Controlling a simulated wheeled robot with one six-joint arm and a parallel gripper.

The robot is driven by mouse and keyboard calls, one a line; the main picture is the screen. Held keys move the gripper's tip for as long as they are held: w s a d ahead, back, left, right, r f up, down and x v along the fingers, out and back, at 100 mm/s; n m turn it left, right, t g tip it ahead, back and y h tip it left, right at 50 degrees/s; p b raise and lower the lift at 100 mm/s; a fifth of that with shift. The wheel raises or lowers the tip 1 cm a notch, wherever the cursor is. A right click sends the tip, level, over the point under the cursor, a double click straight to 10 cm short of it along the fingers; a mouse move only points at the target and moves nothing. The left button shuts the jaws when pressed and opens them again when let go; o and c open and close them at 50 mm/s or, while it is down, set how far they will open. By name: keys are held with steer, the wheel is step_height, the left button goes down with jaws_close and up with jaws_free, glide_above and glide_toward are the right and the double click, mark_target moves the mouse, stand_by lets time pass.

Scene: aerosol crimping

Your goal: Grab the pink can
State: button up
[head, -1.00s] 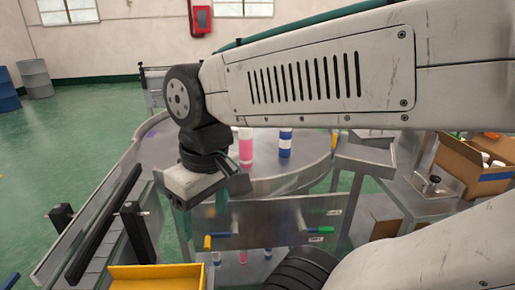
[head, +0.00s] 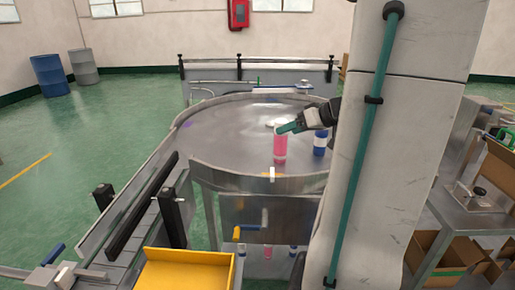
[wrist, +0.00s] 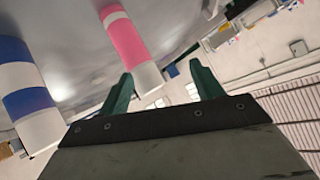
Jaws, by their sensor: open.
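The pink can (head: 280,148), pink with white bands, stands upright near the front edge of the round steel table (head: 215,125). My gripper (head: 288,127) is at the top of the pink can in the head view, with green fingers that look apart. In the wrist view, my gripper (wrist: 161,72) is open with nothing between its fingers. There the pink can (wrist: 128,42) lies beyond the fingertips, nearer the left finger, which hides a small part of its edge. I cannot tell whether they touch.
A blue and white can (head: 320,144) stands right of the pink can and shows at left in the wrist view (wrist: 28,92). A raised rim (head: 250,184) borders the table. A conveyor (head: 125,235) and yellow bin (head: 188,268) are at the front left.

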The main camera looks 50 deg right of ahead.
mark_target(277, 127)
steer(key=w+n, duration=0.1)
steer(key=w, duration=0.1)
steer(key=w+d+f+n, duration=0.1)
steer(key=w, duration=0.2)
steer(key=w+d+f+n+t+h, duration=0.1)
steer(key=w, duration=0.1)
steer(key=shift+w+f, duration=0.25)
steer(key=shift+w, duration=0.1)
jaws_close()
steer(key=shift+r, duration=0.1)
